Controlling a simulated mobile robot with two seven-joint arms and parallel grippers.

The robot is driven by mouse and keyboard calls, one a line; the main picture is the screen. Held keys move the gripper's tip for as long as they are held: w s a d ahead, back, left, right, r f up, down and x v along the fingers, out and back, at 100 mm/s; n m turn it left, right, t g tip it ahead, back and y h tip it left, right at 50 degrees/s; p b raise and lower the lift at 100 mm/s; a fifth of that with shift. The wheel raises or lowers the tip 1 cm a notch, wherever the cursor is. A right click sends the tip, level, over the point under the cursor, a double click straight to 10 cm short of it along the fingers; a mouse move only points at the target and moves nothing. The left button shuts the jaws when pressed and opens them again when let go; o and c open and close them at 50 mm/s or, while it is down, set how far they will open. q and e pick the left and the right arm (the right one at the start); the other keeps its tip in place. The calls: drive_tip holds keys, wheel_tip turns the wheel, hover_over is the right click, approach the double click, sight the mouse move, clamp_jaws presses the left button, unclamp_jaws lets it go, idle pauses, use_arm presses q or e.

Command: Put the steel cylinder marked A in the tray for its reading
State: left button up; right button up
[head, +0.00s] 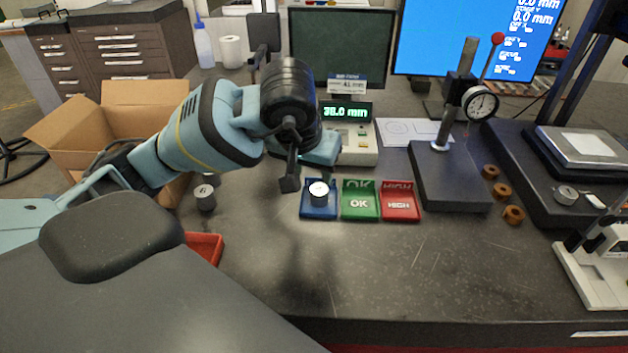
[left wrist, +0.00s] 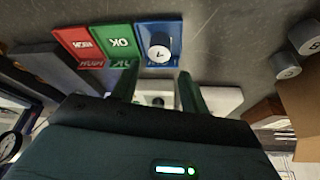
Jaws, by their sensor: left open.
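A steel cylinder (head: 319,192) stands upright in the blue tray (head: 307,213), leftmost of three trays. It also shows in the left wrist view (left wrist: 160,47), in the blue tray (left wrist: 176,28); I cannot read its mark surely. The green OK tray (head: 359,213) and red HIGH tray (head: 400,214) adjoin it. My left gripper (head: 307,176) is open just above and behind the cylinder. In the left wrist view its fingers (left wrist: 157,74) are apart with nothing between them. The readout (head: 347,112) appears to show 38.0 mm. My right gripper is not in view.
Other steel cylinders (head: 205,197) stand left of the trays, near an open cardboard box (head: 75,130). A dial gauge stand (head: 447,180) and several copper-coloured rings (head: 502,191) are to the right. The bench front is clear, except for a red bin (head: 206,246) at left.

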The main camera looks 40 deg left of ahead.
use_arm(q)
drive_tip(key=shift+v, duration=1.35)
